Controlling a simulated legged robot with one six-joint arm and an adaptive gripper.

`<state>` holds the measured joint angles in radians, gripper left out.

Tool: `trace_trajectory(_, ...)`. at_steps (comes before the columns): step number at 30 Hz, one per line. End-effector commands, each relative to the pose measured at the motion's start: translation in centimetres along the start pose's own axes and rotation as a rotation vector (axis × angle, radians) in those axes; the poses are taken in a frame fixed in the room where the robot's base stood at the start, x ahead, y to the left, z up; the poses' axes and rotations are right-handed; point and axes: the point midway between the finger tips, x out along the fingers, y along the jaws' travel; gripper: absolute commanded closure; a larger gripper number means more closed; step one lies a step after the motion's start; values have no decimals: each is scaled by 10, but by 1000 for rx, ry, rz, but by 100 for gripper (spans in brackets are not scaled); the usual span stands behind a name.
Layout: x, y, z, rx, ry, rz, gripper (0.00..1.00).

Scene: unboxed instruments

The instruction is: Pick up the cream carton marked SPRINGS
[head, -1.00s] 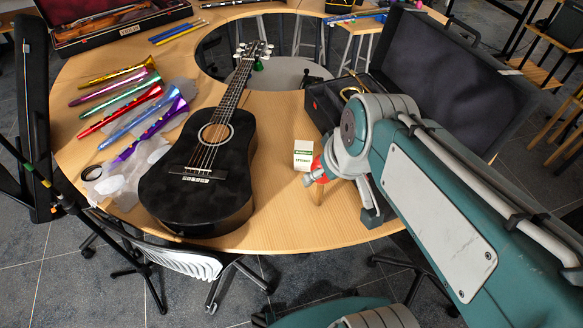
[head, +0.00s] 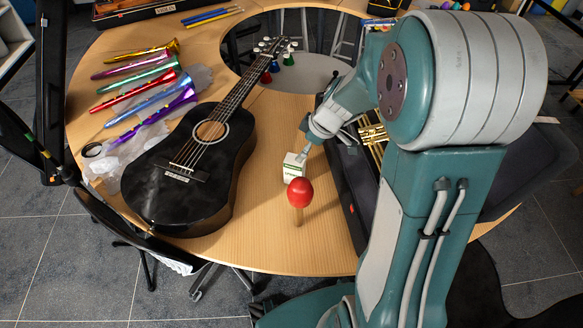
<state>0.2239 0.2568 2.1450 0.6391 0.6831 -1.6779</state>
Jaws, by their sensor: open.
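My gripper (head: 303,154) is at the carton's upper right edge, reaching down from the upper right. It is open; the fingers are small here and I cannot tell whether they touch the carton or stand around it.
An open dark case with a brass instrument (head: 375,138) is at the right.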

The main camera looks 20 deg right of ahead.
Motion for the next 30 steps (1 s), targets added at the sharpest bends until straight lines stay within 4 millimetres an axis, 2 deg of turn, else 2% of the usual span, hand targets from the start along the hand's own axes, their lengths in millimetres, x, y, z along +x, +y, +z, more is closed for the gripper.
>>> trace_trajectory(5, 15, 6, 5, -18, 6, -8, 3)
trace_trajectory(12, 53, 5, 4, -18, 4, -8, 3)
trace_trajectory(19, 72, 6, 4, -18, 3, -7, 3)
trace_trajectory(27, 109, 9, 5, -18, 4, -6, 3)
trace_trajectory(30, 113, 9, 5, -18, 4, -5, 3)
